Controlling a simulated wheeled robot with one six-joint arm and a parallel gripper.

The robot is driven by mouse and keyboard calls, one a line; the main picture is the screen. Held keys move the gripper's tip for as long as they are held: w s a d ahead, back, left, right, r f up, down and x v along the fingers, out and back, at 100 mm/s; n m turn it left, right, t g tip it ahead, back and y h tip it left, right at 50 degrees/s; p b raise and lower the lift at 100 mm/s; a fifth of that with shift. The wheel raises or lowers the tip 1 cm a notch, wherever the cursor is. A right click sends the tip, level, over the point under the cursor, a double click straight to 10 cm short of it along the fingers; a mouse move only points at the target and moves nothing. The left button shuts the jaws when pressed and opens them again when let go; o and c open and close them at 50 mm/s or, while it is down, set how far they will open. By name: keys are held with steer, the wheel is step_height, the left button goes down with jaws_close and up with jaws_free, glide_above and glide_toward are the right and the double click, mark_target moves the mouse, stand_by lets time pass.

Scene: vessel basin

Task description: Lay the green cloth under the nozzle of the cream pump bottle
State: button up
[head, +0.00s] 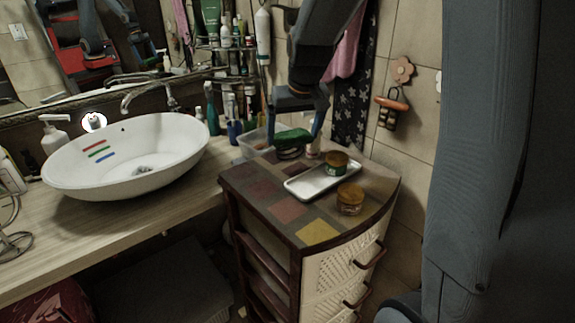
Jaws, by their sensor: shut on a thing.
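My gripper (296,126) hangs over the back left of the drawer cabinet, fingers pointing down. It is shut on the green cloth (292,137), a small folded bundle between the fingers. Whether the cloth touches anything beneath it, I cannot tell. The cream pump bottle (55,137) stands upright at the far left, behind the basin's left rim, which hides its lower part. Its pump head is visible on top. My gripper is far to the right of it.
A white oval basin (70,180) with coloured stripes stands on the wooden counter (75,235). The cabinet (275,212) bears a white tray (300,187) with a green jar (336,164). An amber jar (350,200) stands in front. Several bottles (212,108) crowd behind.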

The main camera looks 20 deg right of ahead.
mark_target(292, 145)
steer(key=f, duration=0.3)
steer(key=f+p, duration=0.1)
steer(key=shift+s+a+f, duration=0.1)
steer(key=shift+a+f, duration=0.2)
steer(key=shift+f, duration=0.05)
steer(key=shift+f+p, duration=0.35)
steer(key=shift+f, duration=1.7)
steer(key=shift+f, duration=0.1)
steer(key=o, duration=0.8)
